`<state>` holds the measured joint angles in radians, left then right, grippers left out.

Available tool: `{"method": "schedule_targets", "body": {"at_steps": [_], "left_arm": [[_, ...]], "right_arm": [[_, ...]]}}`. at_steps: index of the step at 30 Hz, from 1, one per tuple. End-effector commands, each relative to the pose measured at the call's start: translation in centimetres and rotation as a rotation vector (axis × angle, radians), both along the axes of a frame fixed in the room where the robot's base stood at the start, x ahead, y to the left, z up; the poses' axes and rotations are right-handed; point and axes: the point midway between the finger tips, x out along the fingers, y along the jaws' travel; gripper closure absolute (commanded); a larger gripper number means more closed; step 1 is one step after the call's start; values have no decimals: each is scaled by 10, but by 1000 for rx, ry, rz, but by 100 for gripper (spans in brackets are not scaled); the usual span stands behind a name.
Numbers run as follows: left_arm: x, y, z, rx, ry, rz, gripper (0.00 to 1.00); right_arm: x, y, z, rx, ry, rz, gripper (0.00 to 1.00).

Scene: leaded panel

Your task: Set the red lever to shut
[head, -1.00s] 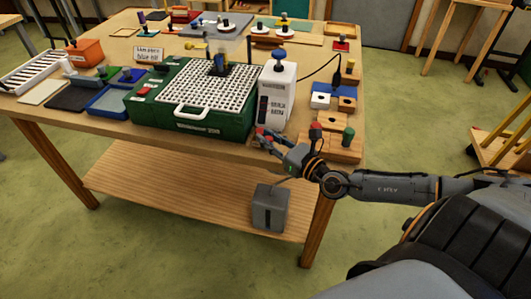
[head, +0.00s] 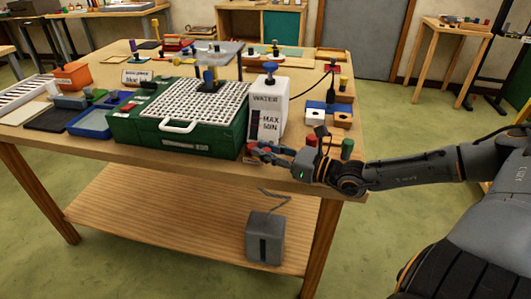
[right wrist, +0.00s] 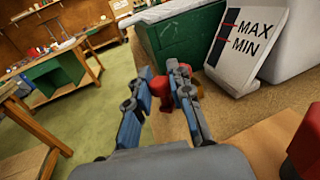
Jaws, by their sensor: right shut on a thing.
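The red lever (right wrist: 160,92) shows in the right wrist view as a small red part between the fingers, beside the green box (right wrist: 185,38). My right gripper (right wrist: 158,76) is shut on it. The fingers hide much of the lever, so I cannot tell its exact setting. In the head view my right gripper (head: 259,149) is at the table's front edge, by the green box's front right corner (head: 228,135) and below the white water tank (head: 268,105). My left gripper is not in view.
The white tank with MAX and MIN marks stands close behind my right gripper. A grey box (head: 265,238) sits on the lower shelf (head: 170,225). The floor in front is clear.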

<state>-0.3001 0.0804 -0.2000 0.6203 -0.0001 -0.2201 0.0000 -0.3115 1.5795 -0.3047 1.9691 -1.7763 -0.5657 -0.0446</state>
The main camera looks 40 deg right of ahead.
Motion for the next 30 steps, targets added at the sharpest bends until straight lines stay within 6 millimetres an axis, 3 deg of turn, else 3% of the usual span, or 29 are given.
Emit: {"method": "schedule_targets", "body": {"at_steps": [6, 7, 9, 10, 22, 30], "left_arm": [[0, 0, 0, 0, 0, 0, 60], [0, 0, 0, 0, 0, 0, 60], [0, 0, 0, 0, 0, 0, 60], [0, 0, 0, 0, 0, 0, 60], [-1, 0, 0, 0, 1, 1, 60], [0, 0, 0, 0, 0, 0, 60]], "right_arm": [[0, 0, -1, 0, 3, -1, 100], [0, 0, -1, 0, 3, -1, 74], [0, 0, -1, 0, 3, -1, 60], [0, 0, -1, -1, 2, -1, 58], [-3, -1, -1, -3, 2, 2, 58], [-21, -9, -1, -7, 5, 3, 58]]}}
